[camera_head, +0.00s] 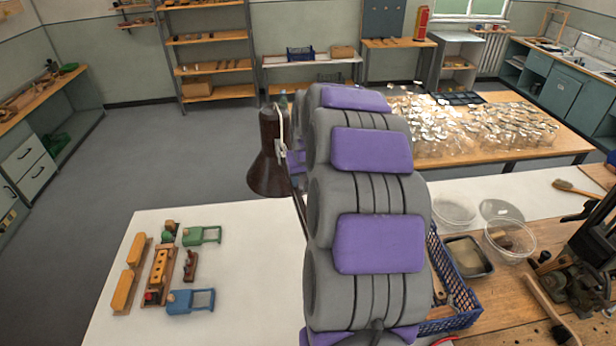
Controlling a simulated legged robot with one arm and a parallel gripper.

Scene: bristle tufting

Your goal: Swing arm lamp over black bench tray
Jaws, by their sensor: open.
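The lamp has a dark brown, bell-shaped shade (268,160), opening downward, just left of my arm in the middle of the head view. A pale fitting sits at its upper right, and a thin dark rod runs down from beside it behind my arm. A black tray (487,266) with a tan inside lies on the wooden bench right of my arm, beside a blue crate. The shade is left of this tray, not above it. My large grey arm with purple pads covers the centre. My gripper does not show, so its contact with the lamp cannot be told.
A blue crate (462,288) stands between my arm and the tray. Clear plastic tubs (512,240) and a dark machine (585,255) are to the right. A table of shiny pieces (510,163) stands behind.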

